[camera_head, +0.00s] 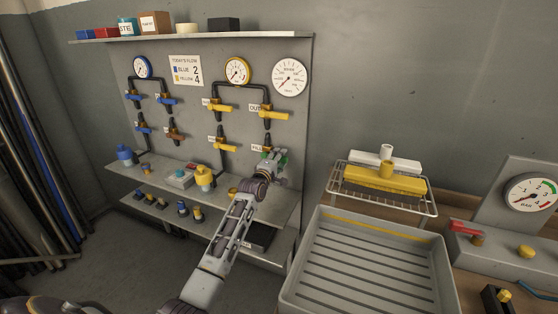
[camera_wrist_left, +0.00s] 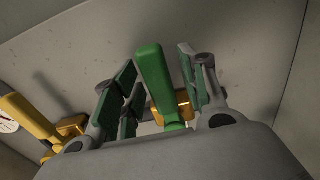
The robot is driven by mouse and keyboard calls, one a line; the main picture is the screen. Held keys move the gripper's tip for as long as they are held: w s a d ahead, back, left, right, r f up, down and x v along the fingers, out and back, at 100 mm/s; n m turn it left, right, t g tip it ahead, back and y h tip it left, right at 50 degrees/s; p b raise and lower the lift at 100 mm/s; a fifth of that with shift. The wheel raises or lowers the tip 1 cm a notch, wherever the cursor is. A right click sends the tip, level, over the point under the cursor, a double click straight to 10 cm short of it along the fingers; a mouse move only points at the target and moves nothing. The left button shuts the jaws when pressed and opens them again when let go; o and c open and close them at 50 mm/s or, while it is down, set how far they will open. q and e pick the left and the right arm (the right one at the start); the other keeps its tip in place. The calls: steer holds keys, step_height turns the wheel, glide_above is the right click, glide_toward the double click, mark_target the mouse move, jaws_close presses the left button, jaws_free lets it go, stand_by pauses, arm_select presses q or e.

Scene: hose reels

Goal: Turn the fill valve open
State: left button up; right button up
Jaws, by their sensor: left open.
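The fill valve is at the lower right of the grey panel, beside a partly hidden label (camera_head: 257,148). Its green lever handle (camera_wrist_left: 158,80) stands up in the left wrist view, with a brass body (camera_wrist_left: 185,104) behind it. My left gripper (camera_head: 274,161) is at this valve and covers most of it in the head view. In the left wrist view, its padded fingers (camera_wrist_left: 156,66) are open, on either side of the green handle. My right gripper is not in view.
Yellow-handled valves (camera_head: 272,114) sit above and left of the gripper; a yellow lever (camera_wrist_left: 32,118) is close at left in the wrist view. A shelf (camera_head: 284,196) lies below. A grey tray (camera_head: 436,262) and rack with brushes (camera_head: 384,178) stand right.

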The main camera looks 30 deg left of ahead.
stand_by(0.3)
arm_select(q)
jaws_close()
stand_by(0.3)
